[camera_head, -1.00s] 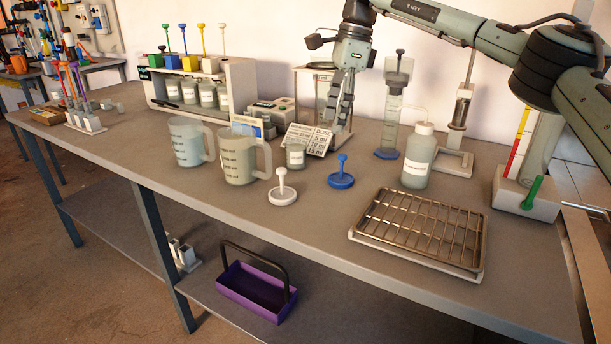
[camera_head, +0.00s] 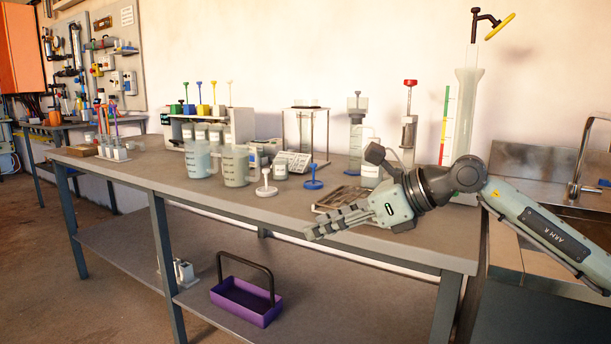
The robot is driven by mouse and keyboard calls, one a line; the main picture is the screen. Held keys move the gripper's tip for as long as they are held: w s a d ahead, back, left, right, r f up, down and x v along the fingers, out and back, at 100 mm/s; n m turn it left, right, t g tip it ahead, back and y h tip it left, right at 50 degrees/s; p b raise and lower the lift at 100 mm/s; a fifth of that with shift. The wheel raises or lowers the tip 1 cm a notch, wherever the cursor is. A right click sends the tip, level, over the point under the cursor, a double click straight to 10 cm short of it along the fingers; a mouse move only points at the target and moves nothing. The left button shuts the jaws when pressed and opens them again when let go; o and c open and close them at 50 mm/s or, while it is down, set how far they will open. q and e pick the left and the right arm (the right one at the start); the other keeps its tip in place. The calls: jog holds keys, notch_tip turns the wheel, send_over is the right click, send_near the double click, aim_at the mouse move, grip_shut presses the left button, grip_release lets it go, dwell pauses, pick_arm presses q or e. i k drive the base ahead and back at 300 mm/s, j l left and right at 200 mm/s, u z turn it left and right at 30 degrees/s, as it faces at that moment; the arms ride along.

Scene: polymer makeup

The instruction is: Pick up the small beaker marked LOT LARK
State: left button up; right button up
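A small beaker (camera_head: 280,170) stands on the bench beside the dose sign (camera_head: 297,160). Its lettering is too small to read, so I cannot tell whether it is LOT LARK. Two larger jugs, a left one (camera_head: 197,158) and a right one (camera_head: 235,166), stand to its left. My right gripper (camera_head: 318,231) is at the bench's front edge, nearer to the camera and right of the small beaker, clearly apart from it. Its fingers point left and are seen from the side, so their opening is unclear. No object shows in them. My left gripper is out of view.
A white stand (camera_head: 266,184) and a blue stand (camera_head: 313,178) are near the small beaker. My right arm partly hides the wire rack (camera_head: 335,198) and labelled bottle (camera_head: 371,172). A purple carrier (camera_head: 245,303) sits on the lower shelf. The bench's left front is clear.

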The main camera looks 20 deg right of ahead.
aim_at(280, 165)
jog(key=i+j+z, duration=0.15)
jog(key=z, duration=0.25)
jog(key=i+j+z, duration=0.1)
jog(key=z, duration=0.25)
jog(key=i+j+z, duration=0.1)
jog(key=j+z, duration=0.3)
jog(key=i+j+z, duration=0.2)
jog(key=j, duration=0.3)
jog(key=j+z, duration=0.2)
jog(key=j, duration=0.8)
jog(key=i+j+z, duration=0.1)
jog(key=j, duration=0.45)
jog(key=i+j, duration=0.2)
jog(key=j, duration=0.2)
jog(key=i+j, duration=0.2)
jog(key=j, duration=0.15)
jog(key=i+j, duration=0.2)
jog(key=j, duration=0.2)
